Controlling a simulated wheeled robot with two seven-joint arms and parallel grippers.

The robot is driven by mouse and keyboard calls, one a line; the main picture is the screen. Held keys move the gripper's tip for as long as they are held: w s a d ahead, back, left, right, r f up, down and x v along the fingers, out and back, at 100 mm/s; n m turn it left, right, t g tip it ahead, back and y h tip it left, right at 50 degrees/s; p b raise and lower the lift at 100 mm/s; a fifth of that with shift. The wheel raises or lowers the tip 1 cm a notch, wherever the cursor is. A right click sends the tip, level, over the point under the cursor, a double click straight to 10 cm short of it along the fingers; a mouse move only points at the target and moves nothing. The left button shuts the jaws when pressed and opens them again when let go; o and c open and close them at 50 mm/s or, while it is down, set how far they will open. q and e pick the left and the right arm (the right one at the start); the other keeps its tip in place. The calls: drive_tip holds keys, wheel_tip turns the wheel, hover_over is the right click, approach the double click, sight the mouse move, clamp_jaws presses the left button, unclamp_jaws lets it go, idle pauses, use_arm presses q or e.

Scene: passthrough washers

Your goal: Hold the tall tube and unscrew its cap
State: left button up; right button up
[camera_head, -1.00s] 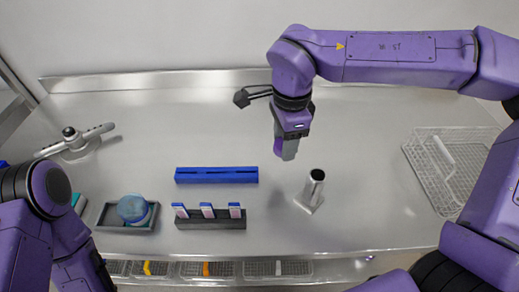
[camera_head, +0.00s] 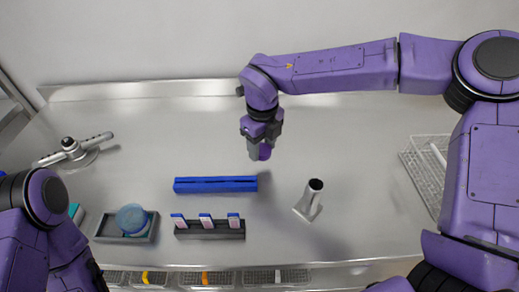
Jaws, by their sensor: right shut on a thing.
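My right gripper (camera_head: 262,146) hangs over the back middle of the steel bench, pointing down. An upright metal holder (camera_head: 311,196) with a dark open top stands to the right and nearer to me, apart from the gripper. My left arm is at the lower left, and its gripper is out of view.
A blue slotted bar (camera_head: 215,185) lies in the middle. In front is a dark rack (camera_head: 210,231) with 3 white-and-blue pieces. A grey tray (camera_head: 110,229) holds a blue round jar (camera_head: 132,219). A wire basket (camera_head: 425,172) is at right. The back of the bench is clear.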

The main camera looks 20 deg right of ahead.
drive_tip(key=shift+w+f, duration=0.25)
drive_tip(key=shift+f, duration=0.55)
drive_tip(key=shift+w+f, duration=0.25)
drive_tip(key=shift+f, duration=0.55)
drive_tip(key=shift+w+f, duration=0.25)
drive_tip(key=shift+f, duration=0.55)
drive_tip(key=shift+a+f, duration=0.1)
drive_tip(key=o, duration=1.2)
drive_tip(key=shift+c, duration=0.2)
wheel_tip(320, 180, up, 12)
drive_tip(key=shift+r, duration=0.15)
